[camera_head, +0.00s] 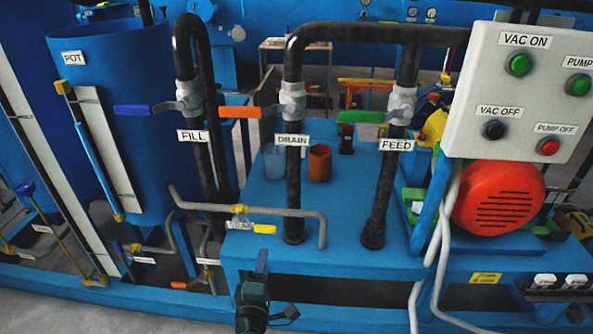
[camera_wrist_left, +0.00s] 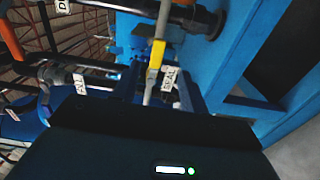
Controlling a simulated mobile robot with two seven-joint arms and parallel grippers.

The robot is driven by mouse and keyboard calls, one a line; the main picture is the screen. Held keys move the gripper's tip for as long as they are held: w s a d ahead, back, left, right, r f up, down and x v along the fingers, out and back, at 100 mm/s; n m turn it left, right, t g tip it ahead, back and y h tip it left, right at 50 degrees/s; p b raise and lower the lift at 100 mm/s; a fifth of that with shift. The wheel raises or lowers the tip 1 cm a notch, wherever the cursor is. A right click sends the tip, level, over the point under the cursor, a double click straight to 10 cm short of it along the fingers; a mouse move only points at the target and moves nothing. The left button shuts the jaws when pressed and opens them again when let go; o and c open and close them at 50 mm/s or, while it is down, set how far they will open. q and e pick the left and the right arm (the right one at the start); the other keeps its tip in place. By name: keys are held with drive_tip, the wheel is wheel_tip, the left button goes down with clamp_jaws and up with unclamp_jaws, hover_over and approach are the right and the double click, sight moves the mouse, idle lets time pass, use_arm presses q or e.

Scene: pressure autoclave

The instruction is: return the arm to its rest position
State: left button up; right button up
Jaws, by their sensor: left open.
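My left gripper (camera_head: 258,290) shows at the bottom centre of the head view, dark and small, in front of the blue bench's front edge. It is open, and I see nothing held in it. That handle also shows in the left wrist view (camera_wrist_left: 156,56). My right gripper is not in view.
The blue bench (camera_head: 345,195) carries black pipes, including the drain pipe (camera_head: 293,180) and feed pipe (camera_head: 385,190). The blue pot (camera_head: 150,160) stands left. A control panel (camera_head: 525,90) and red motor cover (camera_head: 497,198) are right. Grey floor (camera_head: 60,312) is clear at lower left.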

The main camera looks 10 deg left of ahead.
use_arm(q)
drive_tip(key=s+r+m+g+h+p, duration=0.2)
drive_tip(key=s+m+g+p, duration=0.1)
drive_tip(key=s+m, duration=0.7)
drive_tip(key=s+r+m+g+h+p, duration=0.2)
drive_tip(key=s+m+p, duration=0.4)
drive_tip(key=s+m, duration=0.5)
drive_tip(key=shift+s+d+r+g, duration=0.25)
drive_tip(key=shift+s+r+g, duration=0.35)
drive_tip(key=shift+g, duration=0.6)
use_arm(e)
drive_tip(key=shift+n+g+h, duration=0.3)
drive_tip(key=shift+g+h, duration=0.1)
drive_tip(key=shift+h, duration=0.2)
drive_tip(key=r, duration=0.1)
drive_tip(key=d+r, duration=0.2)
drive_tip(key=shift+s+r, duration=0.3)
use_arm(q)
drive_tip(key=shift+w+r, duration=0.1)
drive_tip(key=shift+w, duration=0.05)
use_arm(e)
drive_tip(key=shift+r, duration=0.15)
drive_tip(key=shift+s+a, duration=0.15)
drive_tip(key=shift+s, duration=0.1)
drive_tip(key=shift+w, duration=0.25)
